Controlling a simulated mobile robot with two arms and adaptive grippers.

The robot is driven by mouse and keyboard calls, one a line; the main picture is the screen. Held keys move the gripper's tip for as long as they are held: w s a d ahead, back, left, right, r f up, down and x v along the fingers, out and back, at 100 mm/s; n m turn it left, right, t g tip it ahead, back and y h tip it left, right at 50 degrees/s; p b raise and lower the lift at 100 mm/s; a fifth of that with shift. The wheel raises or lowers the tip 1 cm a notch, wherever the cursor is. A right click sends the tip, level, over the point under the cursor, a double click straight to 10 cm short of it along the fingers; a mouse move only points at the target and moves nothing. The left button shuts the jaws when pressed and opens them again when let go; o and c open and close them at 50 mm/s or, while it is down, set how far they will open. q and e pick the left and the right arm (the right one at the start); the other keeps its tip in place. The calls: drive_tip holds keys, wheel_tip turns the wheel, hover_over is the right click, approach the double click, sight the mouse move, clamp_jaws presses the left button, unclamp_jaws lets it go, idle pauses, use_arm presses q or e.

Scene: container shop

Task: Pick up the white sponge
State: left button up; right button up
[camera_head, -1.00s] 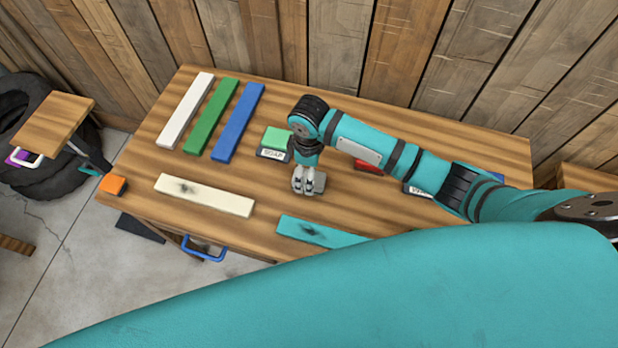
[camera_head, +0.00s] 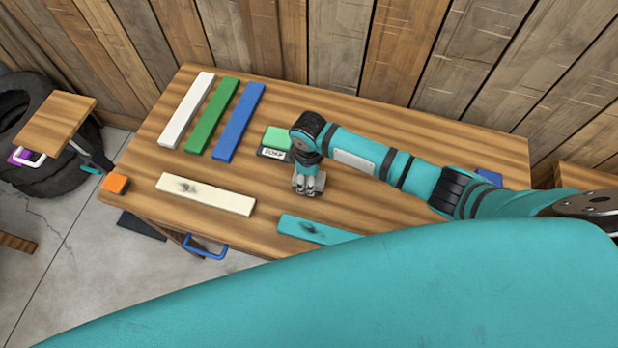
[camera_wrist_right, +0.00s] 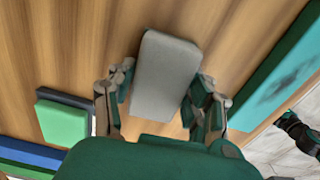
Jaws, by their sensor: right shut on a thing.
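The white sponge (camera_wrist_right: 166,76) looks pale grey in the right wrist view, as an upright-looking block between the two fingers. My right gripper (camera_wrist_right: 160,98) is shut on it, one finger against each side. In the head view the right gripper (camera_head: 308,185) is low over the middle of the table, and only a small grey part of the sponge (camera_head: 320,180) shows beside the fingers. I cannot tell whether the sponge still touches the table. My left gripper is not in the head view.
The wooden table (camera_head: 370,205) bears white (camera_head: 186,110), green (camera_head: 211,115) and blue (camera_head: 238,121) bars, a cream bar (camera_head: 205,195), a teal bar (camera_head: 318,230) and a green-topped block (camera_head: 276,139) close left of the gripper. An orange cube (camera_head: 116,184) sits at the left edge.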

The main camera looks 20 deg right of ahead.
drive_tip(key=shift+r, duration=0.15)
drive_tip(key=shift+r, duration=0.6)
wheel_tip(320, 180, up, 2)
drive_tip(key=shift+s+a+b, duration=0.15)
drive_tip(key=shift+b, duration=0.5)
drive_tip(key=s+a+b, duration=0.1)
drive_tip(key=s+a, duration=0.2)
drive_tip(key=s, duration=0.1)
drive_tip(key=s+a+r+b, duration=0.1)
drive_tip(key=s+a, duration=0.2)
drive_tip(key=s, duration=0.1)
drive_tip(key=s+a, duration=0.4)
drive_tip(key=shift+r+b, duration=0.25)
drive_tip(key=shift+b, duration=0.15)
